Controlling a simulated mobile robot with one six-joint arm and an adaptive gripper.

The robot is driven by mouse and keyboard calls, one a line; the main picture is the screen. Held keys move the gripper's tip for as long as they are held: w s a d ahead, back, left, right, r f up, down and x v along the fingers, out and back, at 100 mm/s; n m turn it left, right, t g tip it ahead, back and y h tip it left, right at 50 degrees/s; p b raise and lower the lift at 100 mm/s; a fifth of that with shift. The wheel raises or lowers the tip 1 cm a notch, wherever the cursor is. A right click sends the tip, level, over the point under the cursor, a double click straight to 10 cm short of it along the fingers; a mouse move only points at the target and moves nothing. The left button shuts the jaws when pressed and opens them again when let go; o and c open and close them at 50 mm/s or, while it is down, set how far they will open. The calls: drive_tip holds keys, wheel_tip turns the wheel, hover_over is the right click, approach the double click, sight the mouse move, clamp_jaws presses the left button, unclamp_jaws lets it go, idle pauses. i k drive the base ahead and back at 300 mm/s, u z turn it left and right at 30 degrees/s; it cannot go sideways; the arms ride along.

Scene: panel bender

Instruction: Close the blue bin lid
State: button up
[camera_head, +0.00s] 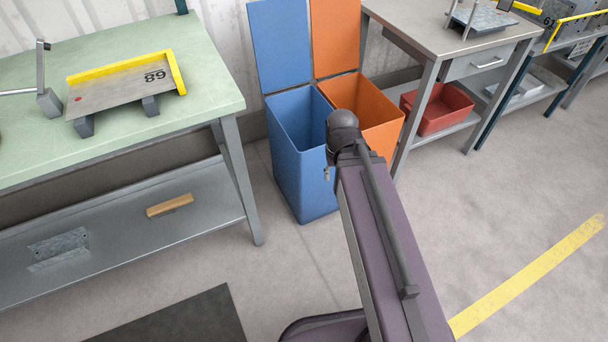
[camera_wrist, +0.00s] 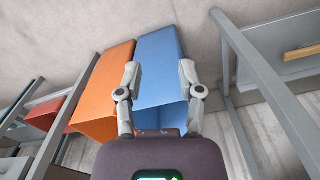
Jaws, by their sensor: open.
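The blue bin (camera_head: 303,180) stands on the floor, and its opening shows. Its blue lid (camera_head: 280,45) stands upright at the back of the bin, so the bin is open. In the wrist view the blue bin (camera_wrist: 160,55) lies beyond and between my fingers; I cannot make out its lid there. My gripper (camera_wrist: 159,70) is open, with nothing between its two fingers. In the head view my arm ends over the front right part of the blue bin, beside the orange one, and mostly hides the gripper. I cannot tell whether it touches the bin.
An orange bin (camera_head: 365,112) with its orange lid (camera_head: 335,38) upright adjoins on the right. A green-topped table (camera_head: 205,85) stands left, a grey workbench (camera_head: 425,25) right with a red crate (camera_head: 437,108) on its shelf. A corrugated wall is behind. The front floor is largely clear.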

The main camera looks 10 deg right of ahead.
sight(279, 28)
drive_tip(key=k, duration=1.3)
drive_tip(key=u, duration=0.4)
drive_tip(key=i, duration=1.9)
drive_tip(key=z, duration=0.4)
